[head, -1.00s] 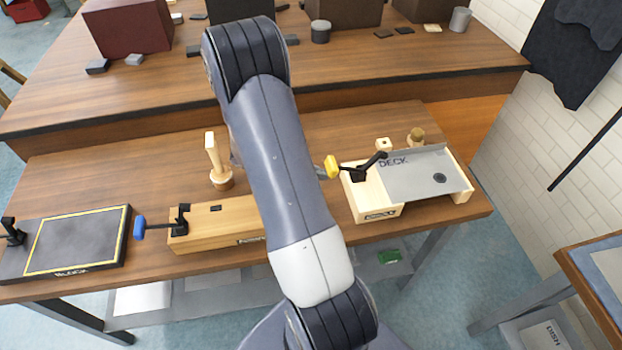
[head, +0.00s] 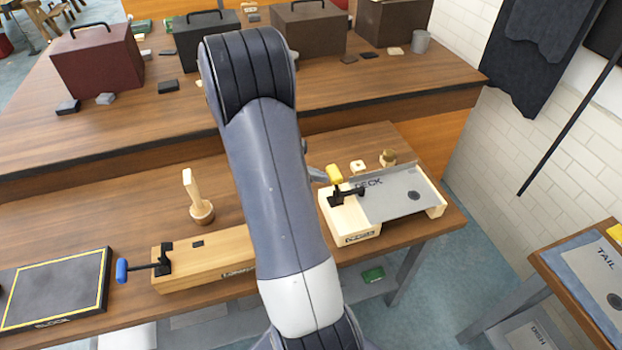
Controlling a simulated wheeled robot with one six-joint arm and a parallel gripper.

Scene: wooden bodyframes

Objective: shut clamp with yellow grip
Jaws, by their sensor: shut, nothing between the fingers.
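The clamp with the yellow grip (head: 335,173) stands on the left end of the light wooden frame marked DECK. Its handle stands steeply up from the black body (head: 345,194). Its black bar lies low, pointing right over the left edge of the grey plate (head: 405,195); whether its tip presses on the plate is too small to tell. My gripper (head: 318,174) is mostly hidden behind my arm; a grey part of it shows just left of the yellow grip, touching or very near. It is shut and holds nothing.
A clamp with a blue grip (head: 122,271) sits on a wooden block (head: 205,262) to the left, its handle sticking out leftward. A wooden mallet (head: 195,195) stands behind it. A black board (head: 55,287) lies far left. Boxes stand on the rear bench.

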